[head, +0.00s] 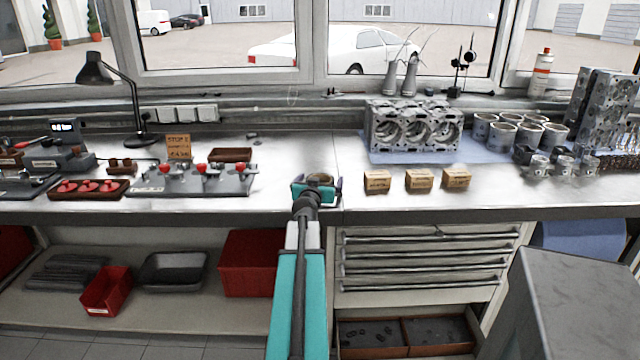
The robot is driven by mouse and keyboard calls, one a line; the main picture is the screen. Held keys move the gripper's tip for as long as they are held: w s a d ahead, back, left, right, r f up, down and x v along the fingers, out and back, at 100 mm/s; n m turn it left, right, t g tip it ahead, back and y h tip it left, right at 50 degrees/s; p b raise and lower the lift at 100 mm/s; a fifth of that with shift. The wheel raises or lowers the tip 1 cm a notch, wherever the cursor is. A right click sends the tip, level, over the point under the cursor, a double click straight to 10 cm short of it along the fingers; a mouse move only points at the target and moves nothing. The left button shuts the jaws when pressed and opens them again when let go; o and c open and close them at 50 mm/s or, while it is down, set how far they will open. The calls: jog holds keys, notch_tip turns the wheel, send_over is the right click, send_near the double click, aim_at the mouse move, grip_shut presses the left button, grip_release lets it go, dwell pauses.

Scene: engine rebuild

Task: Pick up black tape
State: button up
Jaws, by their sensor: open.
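My gripper (318,184) is at the front middle of the steel workbench, its two fingers spread apart. A small round, dark brownish thing (320,177) shows between or just beyond the fingers. It may be the black tape, but it is too small and too covered by the gripper to be sure. I cannot tell whether the fingers touch it. No other clear roll of black tape shows in the head view.
Small cardboard boxes (419,179) stand right of my gripper, before an engine block (414,127) and metal cylinders (503,134). A fixture with red knobs (193,181) and a desk lamp (95,68) stand left. Bare steel lies around (290,160).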

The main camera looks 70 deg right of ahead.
jog(key=shift+c, duration=0.3)
jog(key=c, duration=1.1)
jog(key=shift+o, duration=0.2)
jog(key=shift+r, duration=0.1)
notch_tip(320, 180, up, 28)
jog(key=p, duration=0.1)
dwell(0.7)
